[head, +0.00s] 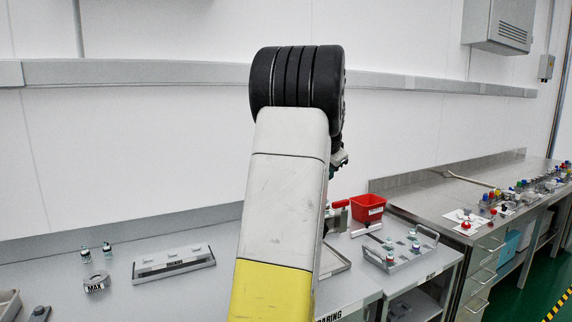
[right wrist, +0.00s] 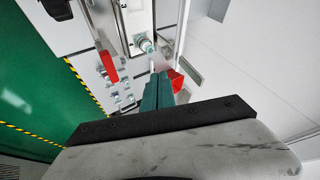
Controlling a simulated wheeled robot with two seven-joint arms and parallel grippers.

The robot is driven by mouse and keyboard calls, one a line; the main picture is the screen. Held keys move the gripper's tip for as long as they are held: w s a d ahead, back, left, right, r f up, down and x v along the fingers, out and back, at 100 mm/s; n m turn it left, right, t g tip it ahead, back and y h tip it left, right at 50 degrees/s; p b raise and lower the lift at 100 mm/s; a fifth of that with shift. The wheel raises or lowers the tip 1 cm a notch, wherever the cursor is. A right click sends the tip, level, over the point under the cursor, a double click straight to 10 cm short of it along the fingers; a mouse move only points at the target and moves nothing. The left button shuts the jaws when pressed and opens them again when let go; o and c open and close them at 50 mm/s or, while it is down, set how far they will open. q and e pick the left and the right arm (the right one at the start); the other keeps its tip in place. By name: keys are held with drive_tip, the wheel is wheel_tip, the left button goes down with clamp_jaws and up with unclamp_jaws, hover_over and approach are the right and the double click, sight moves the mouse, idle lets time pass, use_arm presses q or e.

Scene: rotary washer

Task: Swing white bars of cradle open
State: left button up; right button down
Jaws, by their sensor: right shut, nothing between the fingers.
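The cradle and its white bars cannot be made out for certain; my raised arm blocks the middle of the bench in the head view. In the right wrist view, a pale metal fixture with a round silver-and-teal part (right wrist: 145,44) lies beyond my right gripper (right wrist: 156,82). A red handle (right wrist: 108,67) stands to its left, and it also shows beside my arm in the head view (head: 340,204). The right gripper's teal fingers are together and empty, with their tips near the fixture; contact cannot be told. My left gripper is not seen.
A red bin (head: 367,208) and a grey tray with several vials (head: 398,250) stand right of my arm. A grey rack (head: 173,263), a ring marked MAX (head: 97,282) and two vials (head: 96,252) are on the left. Bare bench lies between them.

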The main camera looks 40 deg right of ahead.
drive_tip(key=w, duration=0.1)
drive_tip(key=w+d+f, duration=0.1)
drive_tip(key=w, duration=0.1)
drive_tip(key=w+d, duration=0.1)
drive_tip(key=w, duration=0.1)
drive_tip(key=shift+d+f, duration=0.15)
drive_tip(key=shift+f, duration=0.25)
